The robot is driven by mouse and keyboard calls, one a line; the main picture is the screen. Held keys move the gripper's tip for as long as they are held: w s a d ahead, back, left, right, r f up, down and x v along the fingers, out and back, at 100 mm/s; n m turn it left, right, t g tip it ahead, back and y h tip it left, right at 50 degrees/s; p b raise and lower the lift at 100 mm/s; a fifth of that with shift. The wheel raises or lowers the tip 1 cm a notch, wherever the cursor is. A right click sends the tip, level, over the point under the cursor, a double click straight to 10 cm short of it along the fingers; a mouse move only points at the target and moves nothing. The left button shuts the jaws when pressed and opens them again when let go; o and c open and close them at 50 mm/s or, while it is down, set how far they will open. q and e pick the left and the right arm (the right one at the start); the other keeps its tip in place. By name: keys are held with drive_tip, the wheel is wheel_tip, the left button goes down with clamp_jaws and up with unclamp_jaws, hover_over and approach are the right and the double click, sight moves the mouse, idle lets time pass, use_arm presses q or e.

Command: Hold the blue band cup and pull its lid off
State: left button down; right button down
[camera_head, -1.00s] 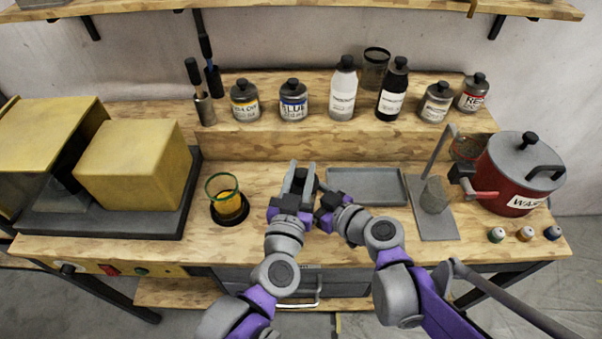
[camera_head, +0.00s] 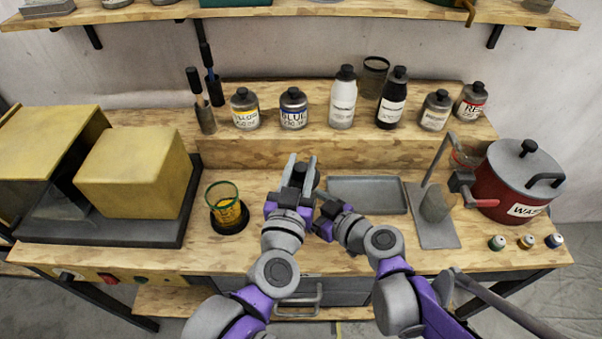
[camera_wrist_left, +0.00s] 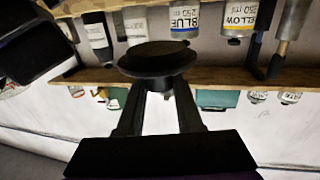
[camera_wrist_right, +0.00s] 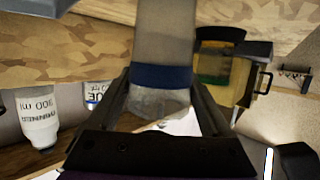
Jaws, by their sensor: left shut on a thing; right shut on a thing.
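My left gripper (camera_head: 300,172) is over the middle of the bench. In the left wrist view a round black lid (camera_wrist_left: 158,60) sits at its fingertips, and it is shut on this lid. My right gripper (camera_head: 328,207) is close beside it on the right. In the right wrist view its fingers are shut around the blue band cup (camera_wrist_right: 163,78), a grey cup with a dark blue band and a paler end. The cup's other end runs out of that view. I cannot tell whether lid and cup touch; the grippers hide the cup in the head view.
A grey tray (camera_head: 368,210) lies just right of my grippers. A glass of orange liquid (camera_head: 224,205) stands left, near a yellow box (camera_head: 138,170). A red pot (camera_head: 515,190) is far right. Several bottles, including the blue one (camera_head: 293,109), line the raised shelf behind.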

unclamp_jaws()
